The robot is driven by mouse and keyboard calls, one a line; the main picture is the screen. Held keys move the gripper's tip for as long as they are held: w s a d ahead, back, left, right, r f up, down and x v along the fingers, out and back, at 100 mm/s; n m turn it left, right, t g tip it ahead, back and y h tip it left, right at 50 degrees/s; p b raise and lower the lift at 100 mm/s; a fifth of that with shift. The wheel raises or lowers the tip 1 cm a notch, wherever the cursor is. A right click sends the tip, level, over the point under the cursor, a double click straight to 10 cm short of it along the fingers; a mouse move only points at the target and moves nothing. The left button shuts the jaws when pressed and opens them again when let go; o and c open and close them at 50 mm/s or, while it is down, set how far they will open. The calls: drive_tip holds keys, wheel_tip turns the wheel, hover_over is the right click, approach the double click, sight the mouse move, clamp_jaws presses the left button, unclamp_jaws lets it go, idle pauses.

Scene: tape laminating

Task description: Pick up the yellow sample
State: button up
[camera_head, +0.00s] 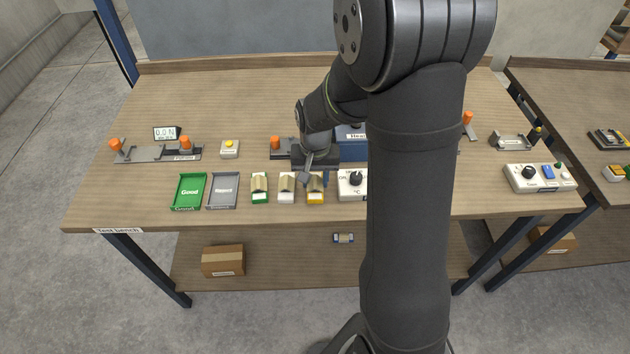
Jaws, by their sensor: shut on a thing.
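The yellow sample (316,197) is a small piece with a tan upper part and a yellow lower edge, at the right end of a row of three. My gripper (316,180) is right over its far end, shut on it. The fingers are small here and partly hide the sample's far end. I cannot tell whether it is lifted off the table. The white sample (287,190) and the green sample (260,189) lie to its left, apart from the gripper.
The green Good tray (189,203) and a grey tray (223,203) are left of the samples. A white control box with a black knob (355,179) stands close on the right. A grey fixture with an orange knob (276,142) is behind. My arm hides much of the bench (240,90) right of centre.

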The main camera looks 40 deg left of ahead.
sight(315, 179)
drive_tip(key=shift+r, duration=0.45)
wheel_tip(315, 179, up, 3)
drive_tip(key=shift+f, duration=0.1)
drive_tip(key=w+d+r, duration=0.5)
drive_tip(key=d+r, duration=0.2)
drive_tip(key=d, duration=0.3)
drive_tip(key=w+a+f+m, duration=0.1)
drive_tip(key=w+a+m, duration=0.1)
drive_tip(key=a+m, duration=0.75)
drive_tip(key=w+a+f+m, duration=0.2)
drive_tip(key=a+m, duration=0.6)
drive_tip(key=a, duration=0.3)
drive_tip(key=shift+w+f, duration=0.2)
drive_tip(key=shift+f, duration=2.45)
drive_tip(key=shift+f, duration=0.7)
